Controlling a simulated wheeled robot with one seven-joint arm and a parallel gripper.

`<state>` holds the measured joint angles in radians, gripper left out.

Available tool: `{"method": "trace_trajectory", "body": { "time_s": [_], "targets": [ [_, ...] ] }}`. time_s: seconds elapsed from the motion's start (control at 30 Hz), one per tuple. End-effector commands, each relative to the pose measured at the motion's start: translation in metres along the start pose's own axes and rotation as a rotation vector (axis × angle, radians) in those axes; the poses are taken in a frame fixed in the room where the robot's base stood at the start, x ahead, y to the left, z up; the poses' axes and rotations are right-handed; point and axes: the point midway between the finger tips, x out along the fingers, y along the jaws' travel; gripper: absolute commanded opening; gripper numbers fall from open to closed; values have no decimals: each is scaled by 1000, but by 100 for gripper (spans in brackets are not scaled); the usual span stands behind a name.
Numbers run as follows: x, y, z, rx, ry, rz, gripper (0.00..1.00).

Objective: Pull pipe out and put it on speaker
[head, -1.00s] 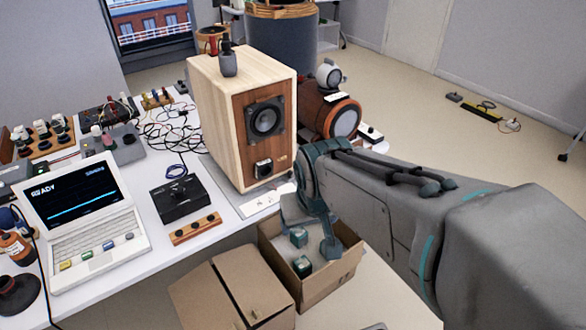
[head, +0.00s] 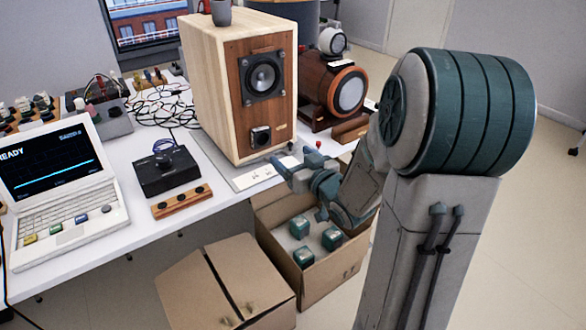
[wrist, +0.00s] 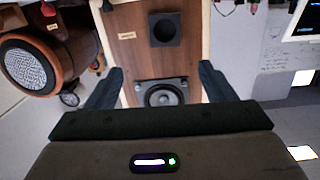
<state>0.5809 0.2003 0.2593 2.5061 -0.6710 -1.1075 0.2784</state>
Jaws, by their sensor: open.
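The speaker (head: 205,95) is a pale wooden cabinet with a brown front, standing upright on the desk. A round driver sits in the upper front, with a square dark port (head: 260,138) below it. In the wrist view the speaker's front (wrist: 127,45) appears upside down, with the port (wrist: 164,29) above the driver. My gripper (head: 299,190) is open and empty, in front of and below the speaker's front. Its spread fingers (wrist: 161,76) flank the speaker's front in the wrist view, apart from it.
A dark cup (head: 221,14) stands on the speaker. An open carton (head: 345,262) with several teal cubes lies below my gripper, beside a closed carton (head: 190,290). A brown round device (head: 325,95) stands right of the speaker. A laptop (head: 60,190) and black box (head: 168,176) stand left.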

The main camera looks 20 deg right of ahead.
Motion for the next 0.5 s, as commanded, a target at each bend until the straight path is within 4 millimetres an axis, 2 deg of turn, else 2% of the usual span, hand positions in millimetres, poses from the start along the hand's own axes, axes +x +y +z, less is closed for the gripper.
{"method": "trace_trajectory", "body": {
  "time_s": [0.03, 0.27, 0.5],
  "targets": [
    [0, 0, 6, 13, 25, -14, 76],
    [7, -3, 2, 30, 76, -47, 76],
    [46, -5, -1, 29, 75, -47, 76]
  ]
}}
